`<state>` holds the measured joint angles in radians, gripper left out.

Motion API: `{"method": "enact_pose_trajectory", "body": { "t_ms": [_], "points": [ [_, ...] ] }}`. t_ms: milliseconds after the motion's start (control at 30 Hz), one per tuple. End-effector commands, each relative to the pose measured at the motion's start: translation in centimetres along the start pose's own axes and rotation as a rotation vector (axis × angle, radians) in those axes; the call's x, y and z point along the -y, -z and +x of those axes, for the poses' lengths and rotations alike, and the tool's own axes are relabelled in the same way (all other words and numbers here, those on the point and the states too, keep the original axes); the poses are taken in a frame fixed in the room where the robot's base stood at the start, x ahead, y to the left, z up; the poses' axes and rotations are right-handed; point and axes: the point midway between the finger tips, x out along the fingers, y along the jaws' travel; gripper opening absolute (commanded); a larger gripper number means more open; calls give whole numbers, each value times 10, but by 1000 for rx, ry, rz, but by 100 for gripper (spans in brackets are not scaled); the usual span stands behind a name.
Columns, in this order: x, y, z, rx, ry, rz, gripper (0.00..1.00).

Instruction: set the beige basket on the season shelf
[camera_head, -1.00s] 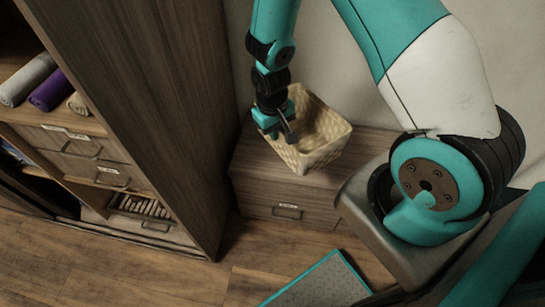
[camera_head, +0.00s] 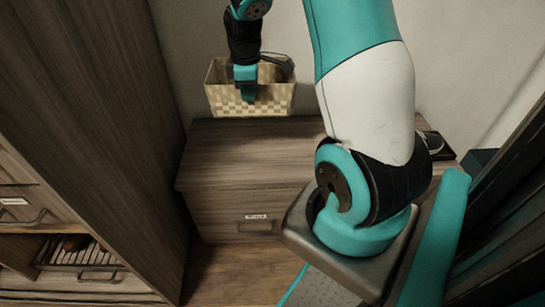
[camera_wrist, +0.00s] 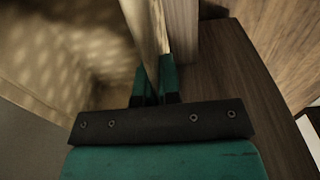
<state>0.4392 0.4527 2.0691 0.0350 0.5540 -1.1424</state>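The beige basket (camera_head: 222,97) is woven, with a checked pattern on its near side. In the head view it hangs at the back edge of the low wooden cabinet, apparently raised off its top. My gripper (camera_head: 246,92) points down at the basket's near wall. In the wrist view the basket's inside (camera_wrist: 60,50) fills the left, and its wall runs between the teal fingertips (camera_wrist: 155,80), which are closed on it. Which surface is the season shelf, I cannot tell.
The low cabinet (camera_head: 215,165) has a labelled drawer and a mostly bare top. A tall wooden unit (camera_head: 90,110) stands at the left, with drawers and a rack (camera_head: 75,252) of upright items. A shoe-like object (camera_head: 432,141) lies at the cabinet's right end.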

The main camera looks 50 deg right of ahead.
Motion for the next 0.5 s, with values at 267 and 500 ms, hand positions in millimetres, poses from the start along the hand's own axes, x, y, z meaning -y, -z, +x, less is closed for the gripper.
{"method": "enact_pose_trajectory", "body": {
  "t_ms": [267, 500],
  "points": [
    [2, -5, 48, 2, 4, -25, 0],
    [7, -5, 116, 2, 4, -24, 0]
  ]
}}
